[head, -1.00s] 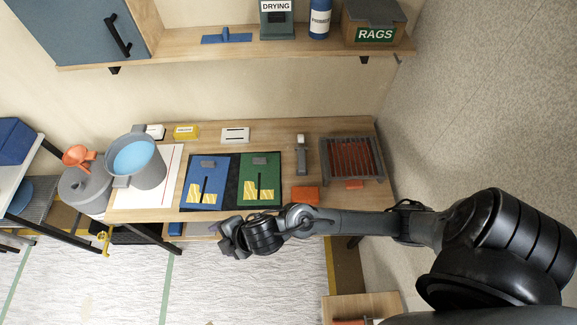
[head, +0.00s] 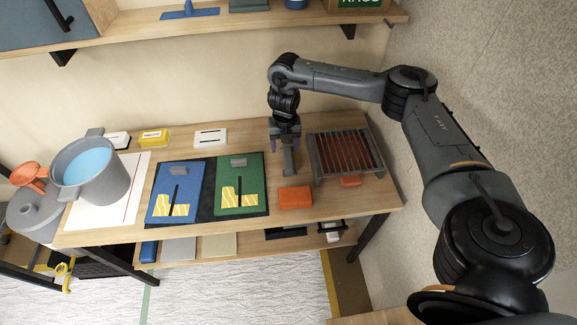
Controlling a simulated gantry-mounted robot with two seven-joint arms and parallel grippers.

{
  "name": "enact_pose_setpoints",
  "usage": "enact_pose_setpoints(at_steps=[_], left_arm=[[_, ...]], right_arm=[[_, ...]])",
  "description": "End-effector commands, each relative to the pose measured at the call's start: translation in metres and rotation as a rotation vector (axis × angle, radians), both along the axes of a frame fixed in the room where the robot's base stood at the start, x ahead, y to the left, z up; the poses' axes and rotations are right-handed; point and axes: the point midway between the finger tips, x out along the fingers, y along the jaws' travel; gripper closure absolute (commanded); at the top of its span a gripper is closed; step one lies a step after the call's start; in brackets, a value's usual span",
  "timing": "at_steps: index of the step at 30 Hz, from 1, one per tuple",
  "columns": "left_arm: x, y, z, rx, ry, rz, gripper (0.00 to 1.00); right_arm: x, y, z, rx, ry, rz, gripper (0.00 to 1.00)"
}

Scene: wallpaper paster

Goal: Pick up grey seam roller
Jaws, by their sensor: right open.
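The grey tool that looks like the seam roller (head: 289,161) lies on the wooden table between the green board and the wire rack. Its lower part shows, and its upper part is hidden under my right gripper. My right gripper (head: 285,142) points down over the tool's far end, its fingers open on either side of it. I cannot tell whether the fingers touch it. My left gripper is not in view.
The wire rack (head: 347,152) stands close to the right, with an orange block (head: 295,197) in front. The green board (head: 240,188) and blue board (head: 174,193) lie left. A grey bucket (head: 109,184) of blue liquid is further left. A shelf (head: 225,27) overhangs behind.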

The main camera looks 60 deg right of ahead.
Motion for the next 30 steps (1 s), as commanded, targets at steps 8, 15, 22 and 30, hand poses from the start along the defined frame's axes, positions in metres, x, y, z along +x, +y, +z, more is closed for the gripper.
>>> enact_pose_setpoints(at_steps=[8,15,22,30], left_arm=[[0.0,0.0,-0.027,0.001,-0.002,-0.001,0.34],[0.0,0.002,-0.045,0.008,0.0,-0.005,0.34],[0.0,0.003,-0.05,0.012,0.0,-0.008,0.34],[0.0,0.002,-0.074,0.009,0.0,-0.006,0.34]], right_arm=[[-0.011,-0.018,-0.023,0.011,0.027,-0.033,0.34],[-0.01,-0.017,-0.048,0.01,0.025,-0.031,0.34],[-0.01,-0.017,-0.055,0.009,0.024,-0.031,0.34],[-0.009,-0.014,-0.087,0.009,0.024,-0.032,0.34]])
